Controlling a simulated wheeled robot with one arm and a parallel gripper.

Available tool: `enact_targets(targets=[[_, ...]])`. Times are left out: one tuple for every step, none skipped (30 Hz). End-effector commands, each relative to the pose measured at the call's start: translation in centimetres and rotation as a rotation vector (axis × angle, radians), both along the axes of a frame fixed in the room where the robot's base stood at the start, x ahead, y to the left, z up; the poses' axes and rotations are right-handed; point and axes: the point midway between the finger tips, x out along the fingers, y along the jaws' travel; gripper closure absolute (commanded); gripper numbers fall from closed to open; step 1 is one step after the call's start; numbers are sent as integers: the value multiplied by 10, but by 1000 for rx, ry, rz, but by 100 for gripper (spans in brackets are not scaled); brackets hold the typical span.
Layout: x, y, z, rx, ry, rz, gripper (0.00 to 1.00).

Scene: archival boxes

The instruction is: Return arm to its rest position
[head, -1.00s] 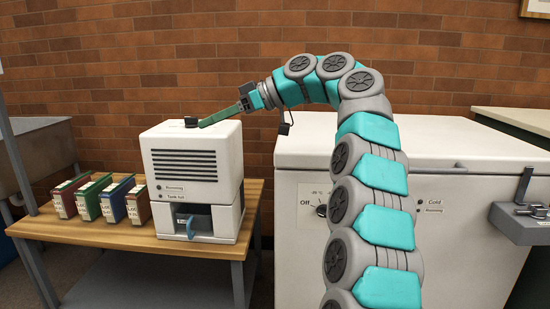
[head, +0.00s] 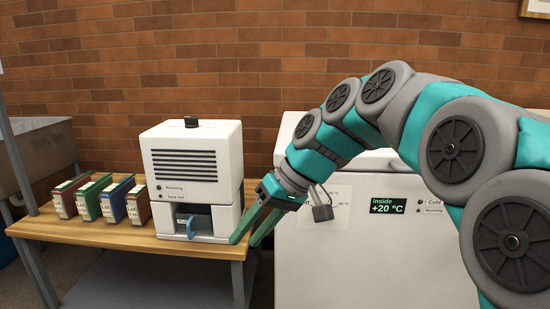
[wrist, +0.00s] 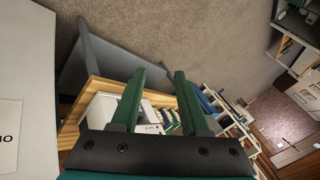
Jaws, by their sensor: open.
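My gripper (head: 252,227) is open and empty in the head view, in front of the right end of the wooden table and left of the white chest freezer. Its two green fingers point down and to the left. The wrist view shows both fingers (wrist: 163,92) apart with nothing between their tips. My arm comes in from the right side of the head view and bends down to the gripper, covering part of the freezer.
A white machine (head: 192,165) stands on the wooden table (head: 100,232), with several coloured archival boxes (head: 104,200) to its left. The chest freezer (head: 330,262) reads +20 °C inside. A grey sink (head: 42,150) is at the far left. Grey floor (wrist: 200,30) shows in the wrist view.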

Motion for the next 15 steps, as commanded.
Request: enact_targets(targets=[[-19,-12,-14,-45,29,-32,55],[-29,-19,-24,-72,47,-52,55],[-41,-29,-36,-110,69,-80,55],[-52,-37,-45,-138,84,-103,55],[-61,-45,-53,-166,97,-125,55],[-75,-56,-67,-206,119,-153,55],[-85,-64,-75,-233,132,-176,55],[-96,-73,-84,-261,147,-197,55],[-111,-84,-96,-300,169,-226,55],[-122,-93,-105,-328,182,-248,55],[-134,-102,-114,-358,195,-272,55],[-148,-114,-125,-394,209,-303,55],[-160,-123,-134,-423,225,-324,55],[-170,-132,-141,-448,235,-346,55],[-185,-143,-151,-481,251,-373,55]])
